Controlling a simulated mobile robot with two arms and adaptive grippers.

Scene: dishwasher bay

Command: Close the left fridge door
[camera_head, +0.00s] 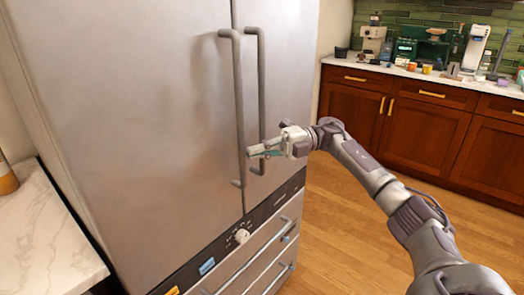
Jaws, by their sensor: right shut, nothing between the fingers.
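The left fridge door (130,110) is a large steel panel with a long vertical bar handle (240,110). It looks flush with the right fridge door (288,70), which has its own bar handle (261,85) close beside it; I see no clear gap between the doors. My right gripper (256,151) is shut and empty. Its fingertips are in front of the doors, near the lower part of the two handles. I cannot tell whether they touch a handle. My left gripper is not in view.
A marble counter (45,235) is at the left. Wooden cabinets (425,130) with a cluttered worktop stand at the back right. The wooden floor (345,230) between is clear.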

